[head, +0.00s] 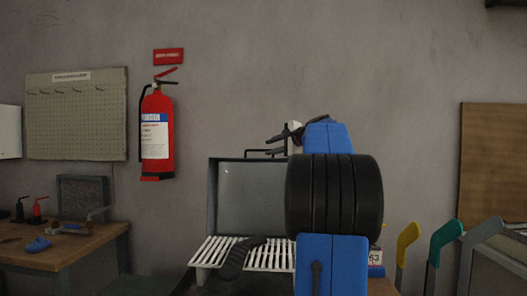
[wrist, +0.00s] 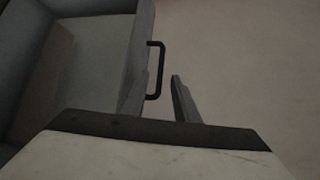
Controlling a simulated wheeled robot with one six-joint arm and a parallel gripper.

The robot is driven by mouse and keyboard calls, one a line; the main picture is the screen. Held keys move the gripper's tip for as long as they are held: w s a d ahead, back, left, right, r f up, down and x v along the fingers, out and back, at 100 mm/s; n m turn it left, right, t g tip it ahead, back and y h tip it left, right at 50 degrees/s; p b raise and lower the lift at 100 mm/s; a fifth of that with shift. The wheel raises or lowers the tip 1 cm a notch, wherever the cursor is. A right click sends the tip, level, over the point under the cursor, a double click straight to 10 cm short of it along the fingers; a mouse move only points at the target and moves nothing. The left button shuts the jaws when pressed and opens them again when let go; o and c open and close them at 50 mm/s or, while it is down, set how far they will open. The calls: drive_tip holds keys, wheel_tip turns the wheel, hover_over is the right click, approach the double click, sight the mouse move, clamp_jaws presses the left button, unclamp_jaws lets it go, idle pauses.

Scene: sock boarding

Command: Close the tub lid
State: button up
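The tub (head: 213,215) is a grey box behind a white slatted rack. Its grey lid (head: 250,195) stands raised, with a dark bar handle (head: 265,152) along its top edge. In the wrist view the handle (wrist: 155,70) sticks out from the lid's edge (wrist: 138,60). My gripper (head: 278,139) is at the handle's height, close to its right part. In the wrist view one finger of my gripper (wrist: 165,78) shows just right of the handle, apart from it. The other finger is hard to pick out against the lid. The gripper looks open and holds nothing visible.
A dark sock-like piece (head: 240,258) lies on the slatted rack (head: 270,256). Coloured foot-shaped boards (head: 445,240) stand at the right. A workbench (head: 60,255) is at the left, and a fire extinguisher (head: 157,135) hangs on the wall. My arm hides the area right of the tub.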

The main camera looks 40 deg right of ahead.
drive_tip(key=shift+x, duration=2.75)
clamp_jaws()
